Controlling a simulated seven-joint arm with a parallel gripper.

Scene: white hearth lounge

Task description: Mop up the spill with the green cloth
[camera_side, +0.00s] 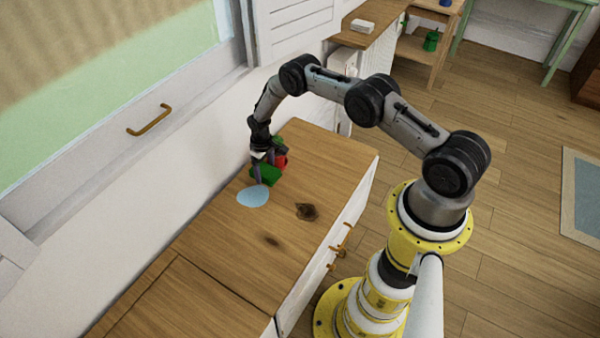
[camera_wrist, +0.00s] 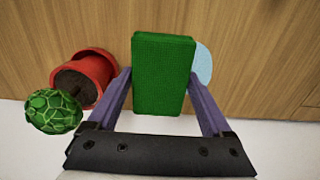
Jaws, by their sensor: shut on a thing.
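The green cloth (camera_wrist: 163,75) is a block-like green pad held between the two fingers of my gripper (camera_wrist: 163,97) in the wrist view. In the side view the cloth (camera_side: 265,175) shows under my gripper (camera_side: 263,170), at the far edge of the wooden cabinet top. The spill (camera_side: 253,196) is a pale blue patch on the wood, just in front of the cloth in the side view. In the wrist view part of the spill (camera_wrist: 203,65) shows beside the cloth's right edge; the rest is hidden behind the cloth. I cannot tell whether the cloth touches the wood.
A red pot (camera_wrist: 88,75) with dark soil lies close to the left finger, and a round green plant (camera_wrist: 54,111) is next to it. The red pot (camera_side: 281,160) is partly hidden in the side view. The wooden top (camera_side: 225,255) is clear toward the front.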

